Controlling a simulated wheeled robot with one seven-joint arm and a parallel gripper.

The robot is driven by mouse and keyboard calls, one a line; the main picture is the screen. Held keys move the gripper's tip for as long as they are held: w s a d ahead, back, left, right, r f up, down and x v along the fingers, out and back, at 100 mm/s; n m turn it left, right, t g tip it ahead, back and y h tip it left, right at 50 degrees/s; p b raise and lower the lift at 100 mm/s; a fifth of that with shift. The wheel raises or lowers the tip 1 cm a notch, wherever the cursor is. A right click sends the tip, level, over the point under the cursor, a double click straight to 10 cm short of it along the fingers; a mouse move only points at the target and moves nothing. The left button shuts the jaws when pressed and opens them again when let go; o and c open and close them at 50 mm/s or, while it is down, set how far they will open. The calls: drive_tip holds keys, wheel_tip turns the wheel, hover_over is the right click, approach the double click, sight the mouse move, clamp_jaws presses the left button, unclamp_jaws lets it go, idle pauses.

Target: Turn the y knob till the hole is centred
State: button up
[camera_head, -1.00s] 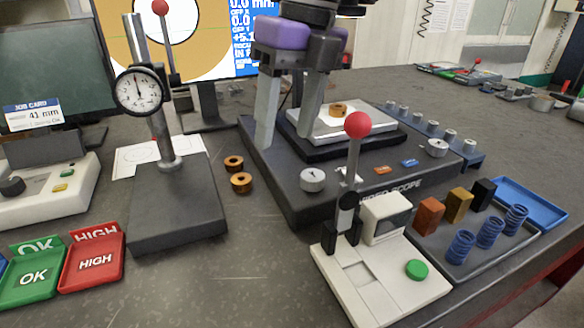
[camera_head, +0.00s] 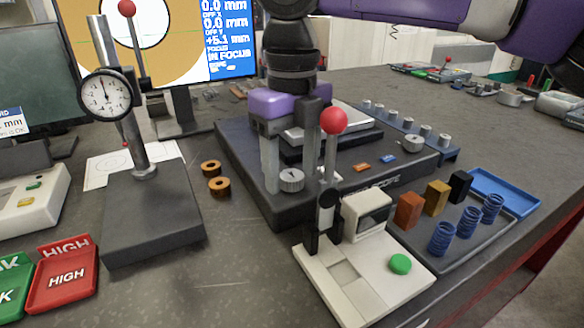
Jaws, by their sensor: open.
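The video scope (camera_head: 255,165) stands mid-table. A pale silver knob (camera_head: 291,181) is on its front left and a second knob (camera_head: 412,142) on its right; I cannot read which is y. My gripper (camera_head: 292,172) points down, open, with its fingertips either side of the front-left knob. Whether they touch it is unclear. The screen (camera_head: 226,40) reads OFF X 0.0 mm, OFF Y +5.1 mm and IN FOCUS. On it, the white hole (camera_head: 150,22) shows in an orange field. The stage plate (camera_head: 345,116) is partly hidden behind my gripper, and no ring shows on it.
A red-knobbed lever (camera_head: 334,121) on a white press (camera_head: 362,275) stands just in front of my gripper. A dial gauge stand (camera_head: 150,215) and two copper rings (camera_head: 214,178) are to the left. Coloured blocks and blue springs sit on the right.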

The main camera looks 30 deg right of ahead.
drive_tip(key=shift+c, duration=0.4)
clamp_jaws()
drive_tip(key=shift+n, duration=0.4)
drive_tip(key=shift+r+n+p, duration=0.1)
drive_tip(key=shift+n+p, duration=0.5)
drive_tip(key=shift+n, duration=0.4)
drive_tip(key=n+p, duration=0.1)
drive_tip(key=n, duration=0.3)
drive_tip(key=n+p, duration=0.1)
drive_tip(key=n, duration=0.4)
drive_tip(key=shift+p, duration=0.3)
drive_tip(key=shift+n+p, duration=0.3)
drive_tip(key=shift+n, duration=1.3)
drive_tip(key=shift+w, duration=0.1)
